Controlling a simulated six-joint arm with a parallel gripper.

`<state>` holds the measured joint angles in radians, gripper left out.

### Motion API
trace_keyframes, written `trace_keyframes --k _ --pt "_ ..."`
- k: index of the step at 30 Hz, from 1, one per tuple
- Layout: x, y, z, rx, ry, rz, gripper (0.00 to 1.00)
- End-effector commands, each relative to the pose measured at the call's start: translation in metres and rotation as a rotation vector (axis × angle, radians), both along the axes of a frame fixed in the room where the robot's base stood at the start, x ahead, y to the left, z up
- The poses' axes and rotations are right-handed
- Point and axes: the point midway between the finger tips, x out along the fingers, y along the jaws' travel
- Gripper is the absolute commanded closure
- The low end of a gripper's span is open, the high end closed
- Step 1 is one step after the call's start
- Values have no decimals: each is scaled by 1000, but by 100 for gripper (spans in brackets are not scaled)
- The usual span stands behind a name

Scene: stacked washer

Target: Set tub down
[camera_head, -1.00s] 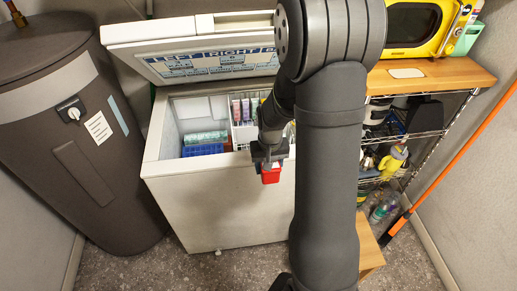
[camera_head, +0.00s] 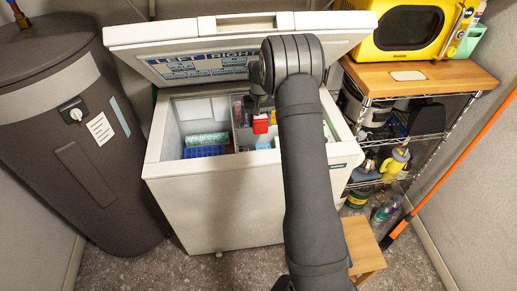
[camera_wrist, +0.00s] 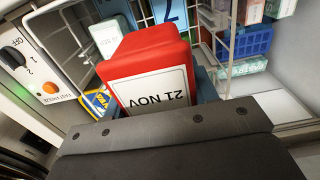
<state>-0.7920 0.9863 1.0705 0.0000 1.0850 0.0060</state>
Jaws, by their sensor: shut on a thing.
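My gripper (camera_head: 260,108) is shut on a red tub (camera_head: 261,124) and holds it over the open chest freezer (camera_head: 215,205). The wrist view shows the tub (camera_wrist: 150,65) close up, with a white label reading "21 NOV" that appears upside down. My arm hides part of the freezer's right side. The gap beneath the tub cannot be judged.
A blue basket (camera_head: 204,151) and pale packages sit in the freezer's left part. A grey tank (camera_head: 70,150) stands left. At right are a wire rack with a wooden top (camera_head: 440,75), a yellow microwave (camera_head: 405,30), a small wooden stool (camera_head: 361,240) and an orange pole (camera_head: 455,145).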

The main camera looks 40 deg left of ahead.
Motion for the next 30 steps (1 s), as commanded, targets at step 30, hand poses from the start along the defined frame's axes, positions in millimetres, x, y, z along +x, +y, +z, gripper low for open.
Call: trace_keyframes --k 30 --pt "12 12 -165 -1 1 0 79"
